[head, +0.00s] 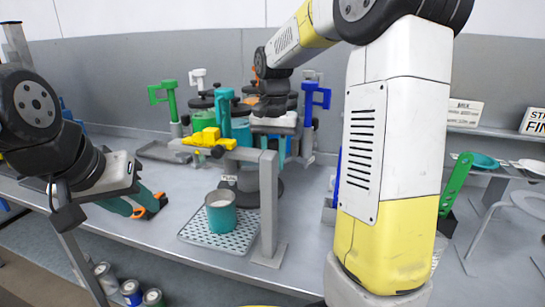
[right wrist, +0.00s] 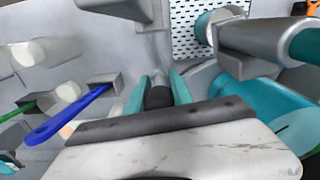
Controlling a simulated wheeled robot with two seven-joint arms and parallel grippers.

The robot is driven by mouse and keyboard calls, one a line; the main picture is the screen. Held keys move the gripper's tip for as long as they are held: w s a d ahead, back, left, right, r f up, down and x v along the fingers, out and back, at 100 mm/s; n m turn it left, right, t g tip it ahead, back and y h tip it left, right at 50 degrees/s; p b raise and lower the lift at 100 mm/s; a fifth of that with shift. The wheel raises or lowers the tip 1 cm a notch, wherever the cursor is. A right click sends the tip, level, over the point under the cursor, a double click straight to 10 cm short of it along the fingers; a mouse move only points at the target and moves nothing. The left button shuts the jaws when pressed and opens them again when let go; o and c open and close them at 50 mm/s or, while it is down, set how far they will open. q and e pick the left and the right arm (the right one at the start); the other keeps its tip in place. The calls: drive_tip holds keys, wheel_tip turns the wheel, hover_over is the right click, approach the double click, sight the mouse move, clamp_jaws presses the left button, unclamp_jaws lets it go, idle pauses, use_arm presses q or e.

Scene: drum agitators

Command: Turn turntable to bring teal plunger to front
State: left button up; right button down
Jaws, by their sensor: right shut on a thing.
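A turntable with several coloured drums and upright handles stands at the back middle. The teal plunger (head: 223,108) rises there, left of my right wrist. A large teal cylinder (right wrist: 262,105) shows at the right of the right wrist view. A green handle (head: 168,97) stands left and a blue handle (head: 318,96) right. My right gripper (right wrist: 160,92) is shut on a dark post (right wrist: 158,97) between its teal fingers; in the head view my own wrist hides its fingers.
A teal cup (head: 221,213) with pale contents stands on a perforated tray (head: 197,236) in front. A grey post frame (head: 268,205) with a yellow clamp (head: 209,141) stands beside it. Cans (head: 131,291) sit below the bench at left. A rack with plates is at right.

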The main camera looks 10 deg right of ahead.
drive_tip(key=shift+s+a+m, duration=0.2)
drive_tip(key=shift+a+m, duration=0.1)
drive_tip(key=shift+a, duration=1.75)
drive_tip(key=c, duration=1.4)
unclamp_jaws()
wheel_tip(320, 180, up, 8)
